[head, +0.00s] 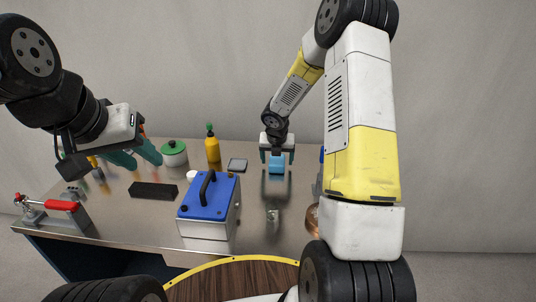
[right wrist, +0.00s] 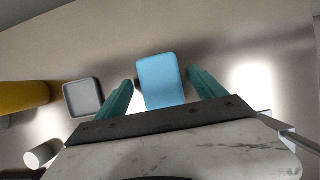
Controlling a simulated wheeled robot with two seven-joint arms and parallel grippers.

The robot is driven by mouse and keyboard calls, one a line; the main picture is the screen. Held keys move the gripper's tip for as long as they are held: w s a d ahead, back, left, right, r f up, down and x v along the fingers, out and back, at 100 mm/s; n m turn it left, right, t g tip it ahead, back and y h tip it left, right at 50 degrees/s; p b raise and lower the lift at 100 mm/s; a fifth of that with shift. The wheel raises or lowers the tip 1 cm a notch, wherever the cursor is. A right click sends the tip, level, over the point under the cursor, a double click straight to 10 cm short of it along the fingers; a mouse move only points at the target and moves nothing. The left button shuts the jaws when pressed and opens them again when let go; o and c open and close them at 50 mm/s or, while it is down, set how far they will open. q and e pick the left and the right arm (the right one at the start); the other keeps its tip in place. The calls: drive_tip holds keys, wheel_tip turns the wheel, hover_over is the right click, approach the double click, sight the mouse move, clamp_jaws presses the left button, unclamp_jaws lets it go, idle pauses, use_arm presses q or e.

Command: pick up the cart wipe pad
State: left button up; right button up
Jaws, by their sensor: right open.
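The wipe pad, a light blue rounded block (head: 276,168), is near the back of the metal cart top, right of centre. It also shows in the right wrist view (right wrist: 160,80) between the two teal fingers. My right gripper (head: 277,158) is open around the pad, with one finger on each side and a gap to each. Whether the pad rests on the cart is hard to tell. My left gripper (head: 138,150) is over the left back of the cart, seen from the side with teal fingers; its opening is unclear.
A green-lidded pot (head: 174,153), a black block (head: 153,190), a blue-lidded box (head: 208,205) and a red-handled clamp (head: 55,207) occupy the left. A small metal piece (head: 272,215) lies in front.

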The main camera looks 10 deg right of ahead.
drive_tip(key=shift+w+f, duration=0.25)
drive_tip(key=shift+f, duration=0.3)
drive_tip(key=c, duration=1.5)
drive_tip(key=shift+o, duration=0.2)
drive_tip(key=shift+r, duration=0.15)
drive_tip(key=shift+d+r, duration=0.1)
drive_tip(key=shift+r, duration=0.5)
wheel_tip(320, 180, up, 2)
drive_tip(key=shift+r, duration=0.2)
drive_tip(key=s, duration=0.5)
drive_tip(key=s+d, duration=0.1)
drive_tip(key=s, duration=0.4)
drive_tip(key=s+r, duration=0.1)
drive_tip(key=s, duration=0.5)
drive_tip(key=shift+d, duration=0.4)
